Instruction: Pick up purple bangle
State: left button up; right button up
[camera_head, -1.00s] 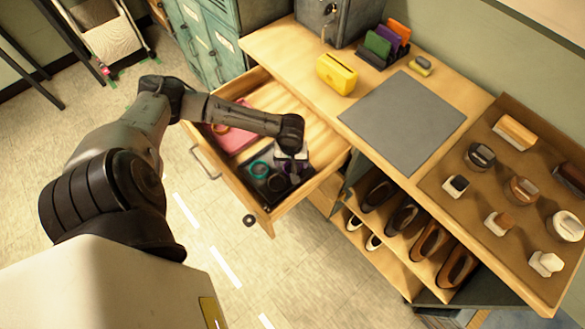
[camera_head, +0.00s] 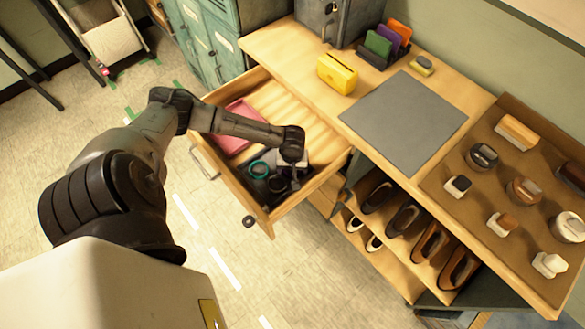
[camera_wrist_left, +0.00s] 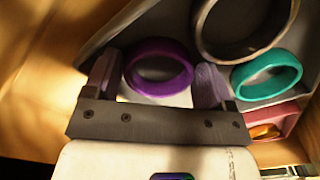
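The purple bangle (camera_wrist_left: 130,72) lies in a dark tray inside the open drawer. In the left wrist view it sits between the two fingers of my left gripper (camera_wrist_left: 156,88), close to both. The fingers are spread to about the bangle's width, and I see no clear grip. In the head view my left gripper (camera_head: 293,178) reaches down into the front right part of the drawer (camera_head: 235,184), and I cannot make out the purple bangle there. My right gripper is not in view.
A teal bangle (camera_wrist_left: 237,82) and a large dark bangle (camera_wrist_left: 204,40) lie near the purple one. A pink tray (camera_head: 232,143) is farther back in the drawer. The drawer walls stand close around the gripper. The counter with a grey mat (camera_head: 403,122) is to the right.

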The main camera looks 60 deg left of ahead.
pick_arm(q)
jog(key=c, duration=0.5)
jog(key=shift+c, duration=0.2)
